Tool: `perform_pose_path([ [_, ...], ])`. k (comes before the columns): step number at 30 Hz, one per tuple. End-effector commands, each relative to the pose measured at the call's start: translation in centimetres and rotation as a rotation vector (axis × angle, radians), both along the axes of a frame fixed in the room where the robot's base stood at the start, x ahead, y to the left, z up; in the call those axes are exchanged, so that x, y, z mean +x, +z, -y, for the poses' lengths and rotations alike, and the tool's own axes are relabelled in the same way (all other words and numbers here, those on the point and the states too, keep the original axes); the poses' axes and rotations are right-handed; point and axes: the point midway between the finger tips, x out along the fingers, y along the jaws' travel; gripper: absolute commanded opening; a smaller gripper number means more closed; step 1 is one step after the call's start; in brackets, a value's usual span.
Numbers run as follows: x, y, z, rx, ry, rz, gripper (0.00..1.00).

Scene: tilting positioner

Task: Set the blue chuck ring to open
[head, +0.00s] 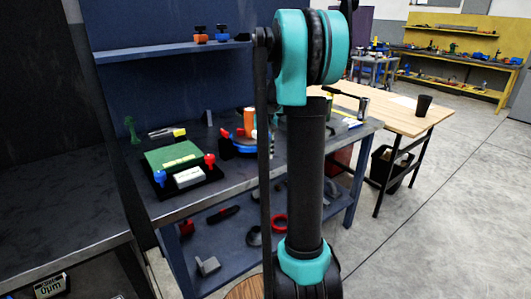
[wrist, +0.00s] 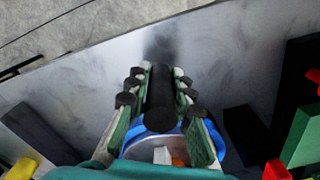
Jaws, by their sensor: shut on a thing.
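The blue chuck ring (wrist: 142,138) shows in the wrist view below and between my gripper's fingers, with a white and an orange piece inside it. My gripper (wrist: 160,72) has its green and white padded fingers on both sides of a dark round bar (wrist: 160,108) and is shut on it. The bar stands out over the ring; where it joins the ring is hidden. My gripper is mostly hidden there.
A black fixture with a green top (head: 172,157) and red and blue knobs stands left on the grey workbench (head: 190,206). An orange cylinder (head: 250,117) stands by the ring. In the wrist view, green (wrist: 300,135) and black parts crowd the right; bare bench top lies beyond the fingertips.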

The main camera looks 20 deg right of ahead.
Motion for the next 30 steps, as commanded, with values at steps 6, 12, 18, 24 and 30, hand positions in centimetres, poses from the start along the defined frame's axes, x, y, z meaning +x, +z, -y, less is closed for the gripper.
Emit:
perform_pose_path([
  [6, 0.0, 0.0, 0.0, 0.0, 0.0, 0.0, 0.0],
  [12, 0.0, 0.0, 0.4, 0.0, 0.02, 0.0, 0.0],
  [18, 0.3, 0.0, 1.9, 0.0, 0.109, 0.0, 0.0],
  [24, 1.1, 0.0, 4.2, -0.001, 0.256, 0.0, 0.0],
  [30, 2.2, 0.0, 6.5, -0.001, 0.416, 0.0, 0.0],
])
